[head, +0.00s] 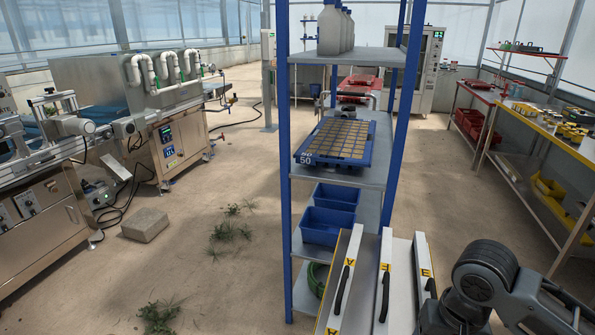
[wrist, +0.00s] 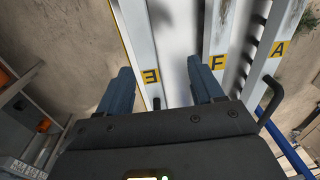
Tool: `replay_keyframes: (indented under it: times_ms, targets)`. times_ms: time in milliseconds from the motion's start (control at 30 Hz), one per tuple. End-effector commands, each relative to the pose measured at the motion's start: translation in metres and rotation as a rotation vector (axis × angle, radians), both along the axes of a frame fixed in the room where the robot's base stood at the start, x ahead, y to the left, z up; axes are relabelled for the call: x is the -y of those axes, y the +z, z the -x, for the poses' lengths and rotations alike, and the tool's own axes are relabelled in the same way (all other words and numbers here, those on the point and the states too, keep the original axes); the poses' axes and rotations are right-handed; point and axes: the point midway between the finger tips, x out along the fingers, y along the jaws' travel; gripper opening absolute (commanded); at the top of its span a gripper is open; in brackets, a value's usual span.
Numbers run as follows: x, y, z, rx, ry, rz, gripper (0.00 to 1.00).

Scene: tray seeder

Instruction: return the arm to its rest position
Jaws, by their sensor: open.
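My gripper (wrist: 163,84) shows in the wrist view with its two dark blue fingers spread apart and nothing between them. It hangs over white lettered panels marked E (wrist: 151,76), F (wrist: 218,62) and A (wrist: 280,49). I cannot tell whether a finger touches a panel. In the head view my arm is folded at the lower right, beside the same panels, A (head: 342,283), F (head: 384,290) and E (head: 424,275), each with a black handle. The gripper's fingers are hidden in the head view.
A blue-posted shelf rack (head: 287,180) stands behind the panels, holding a blue seed tray (head: 330,163), blue bins (head: 325,225) and white jugs (head: 330,30). A yellow-edged bench (head: 545,145) is at the right. A grey block (head: 145,224) and weeds (head: 230,232) lie on otherwise open floor at left.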

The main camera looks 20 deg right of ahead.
Motion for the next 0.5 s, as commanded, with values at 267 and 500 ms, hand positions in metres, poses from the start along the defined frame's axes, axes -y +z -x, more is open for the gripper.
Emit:
replay_keyframes:
  times_ms: [267, 500]
  targets:
    - [-0.043, 0.013, -0.031, 0.12, 0.045, -0.083, 0.66]
    - [-0.104, 0.039, -0.07, 0.301, 0.097, -0.208, 0.66]
